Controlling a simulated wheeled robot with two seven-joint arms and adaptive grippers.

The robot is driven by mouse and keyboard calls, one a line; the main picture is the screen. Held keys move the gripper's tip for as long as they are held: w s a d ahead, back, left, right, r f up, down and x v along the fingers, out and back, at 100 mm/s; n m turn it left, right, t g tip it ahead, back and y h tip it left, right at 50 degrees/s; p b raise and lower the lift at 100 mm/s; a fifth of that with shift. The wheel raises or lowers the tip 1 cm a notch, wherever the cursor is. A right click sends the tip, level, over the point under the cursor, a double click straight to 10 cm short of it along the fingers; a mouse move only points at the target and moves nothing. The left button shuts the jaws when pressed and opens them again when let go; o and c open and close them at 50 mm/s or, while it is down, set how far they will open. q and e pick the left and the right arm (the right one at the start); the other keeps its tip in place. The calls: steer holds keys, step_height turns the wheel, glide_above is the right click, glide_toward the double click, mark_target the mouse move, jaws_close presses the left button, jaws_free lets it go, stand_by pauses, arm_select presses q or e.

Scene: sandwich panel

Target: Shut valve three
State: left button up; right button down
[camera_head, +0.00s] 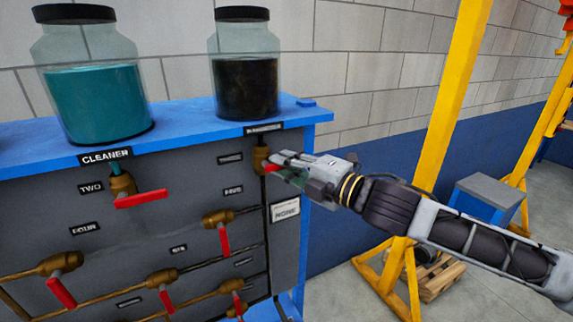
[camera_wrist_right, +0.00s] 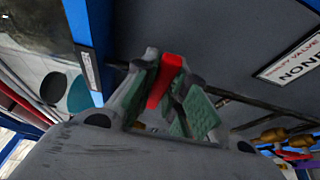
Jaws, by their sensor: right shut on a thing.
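A brass valve (camera_head: 261,159) sits high on the right side of the grey panel, below the dark jar. The label (camera_head: 230,158) beside it is too small to read surely. My right gripper (camera_head: 283,168) is at this valve and is shut on its red handle (camera_wrist_right: 163,82). In the wrist view, the handle stands between the green pads of my right gripper (camera_wrist_right: 168,88). In the head view, the fingers hide most of the handle, so its exact angle is hard to tell. My left gripper is not in view.
Valve two (camera_head: 122,186) has its red handle lying sideways; several lower valves have handles hanging down. A teal jar (camera_head: 97,105) and a dark jar (camera_head: 246,86) stand on the blue top (camera_head: 190,125). A yellow frame (camera_head: 447,95) stands behind my right arm.

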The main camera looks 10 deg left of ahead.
steer(key=shift+f, duration=0.1)
steer(key=c, duration=1.4)
jaws_free()
steer(key=shift+c, duration=0.2)
steer(key=shift+s+d, duration=0.1)
steer(key=shift+d, duration=0.05)
steer(key=v, duration=1.1)
steer(key=shift+d, duration=0.3)
steer(key=shift+s, duration=0.1)
steer(key=shift+m, duration=0.4)
